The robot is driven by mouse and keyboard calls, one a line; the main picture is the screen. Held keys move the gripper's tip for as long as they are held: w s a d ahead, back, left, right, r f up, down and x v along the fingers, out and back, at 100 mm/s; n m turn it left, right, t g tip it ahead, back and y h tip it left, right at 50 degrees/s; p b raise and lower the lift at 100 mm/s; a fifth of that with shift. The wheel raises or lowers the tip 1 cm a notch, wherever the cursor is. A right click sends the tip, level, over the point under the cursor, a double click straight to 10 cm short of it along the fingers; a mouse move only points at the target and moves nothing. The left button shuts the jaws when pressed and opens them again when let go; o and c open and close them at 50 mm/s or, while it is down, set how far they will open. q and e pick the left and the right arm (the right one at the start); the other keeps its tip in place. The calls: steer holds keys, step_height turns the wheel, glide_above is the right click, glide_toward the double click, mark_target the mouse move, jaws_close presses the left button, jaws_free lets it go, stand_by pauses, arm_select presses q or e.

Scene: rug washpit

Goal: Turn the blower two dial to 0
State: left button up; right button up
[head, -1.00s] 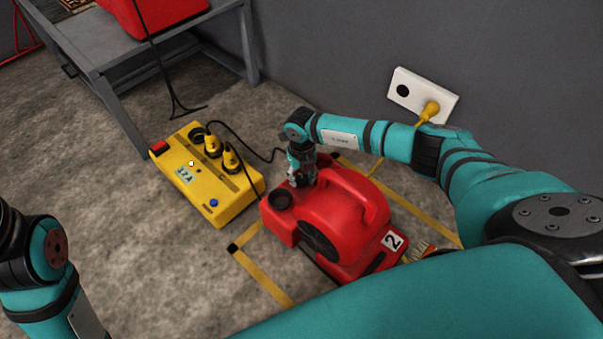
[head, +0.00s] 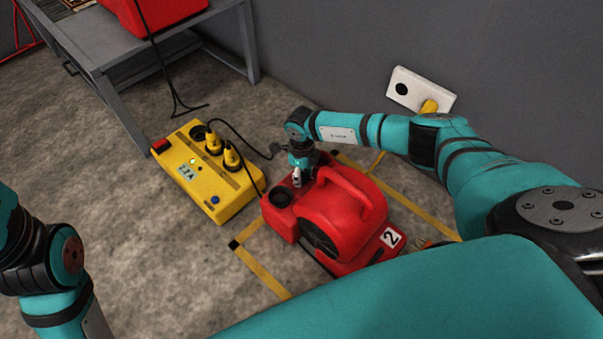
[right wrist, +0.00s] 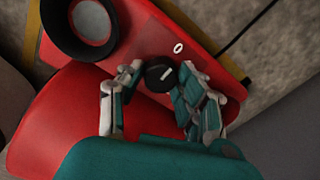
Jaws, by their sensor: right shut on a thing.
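The red blower two (head: 345,215), labelled 2, sits on the floor in the head view. Its black dial (right wrist: 158,73) shows in the right wrist view, with a short white line slanting to the upper right. A white 0 mark (right wrist: 178,48) is printed on the red casing above right of the dial, and the line points roughly towards it. My right gripper (right wrist: 155,82) is shut on the dial, its fingers on either side; in the head view the right gripper (head: 297,179) hides the dial. My left gripper is out of frame; only my left arm shows.
A yellow power box (head: 213,180) with two yellow plugs and a small display stands left of the blower. A grey table (head: 110,48) bears another red machine (head: 160,12). A white wall socket (head: 420,91) holds a yellow plug. Yellow tape (head: 262,272) marks the floor.

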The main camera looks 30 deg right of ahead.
steer(key=shift+n, duration=0.3)
steer(key=o, duration=0.9)
step_height(320, 180, up, 12)
stand_by(0.6)
